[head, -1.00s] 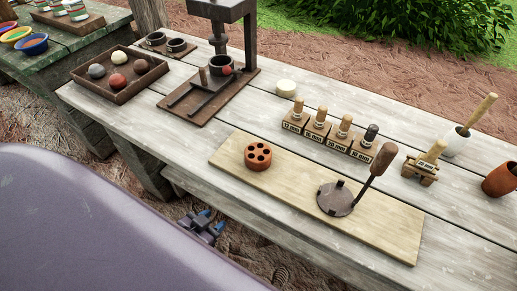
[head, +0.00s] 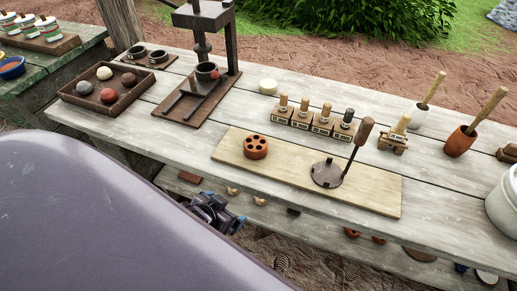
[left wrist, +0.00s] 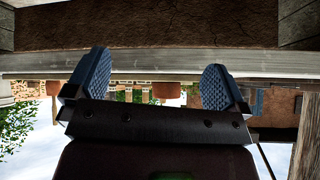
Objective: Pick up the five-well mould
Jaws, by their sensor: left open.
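The five-well mould (head: 255,148) is a round, orange-brown block with several dark holes in its top. It sits upright on the left part of a pale wooden board (head: 230,157) on the bench. My left gripper (head: 225,208) is in front of the bench's near edge, below and left of the mould, apart from it. In the left wrist view the two blue ridged fingers (left wrist: 157,82) are wide apart with nothing between them. That view looks upside down, and I cannot pick out the mould in it. My right gripper does not show.
A dark disc with a handled tool (head: 327,174) stands on the board, right of the mould. Labelled stamps (head: 311,122) stand behind. A press (head: 183,113) and a tray of balls (head: 110,97) are to the left. A lower shelf (head: 330,218) runs under the near edge.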

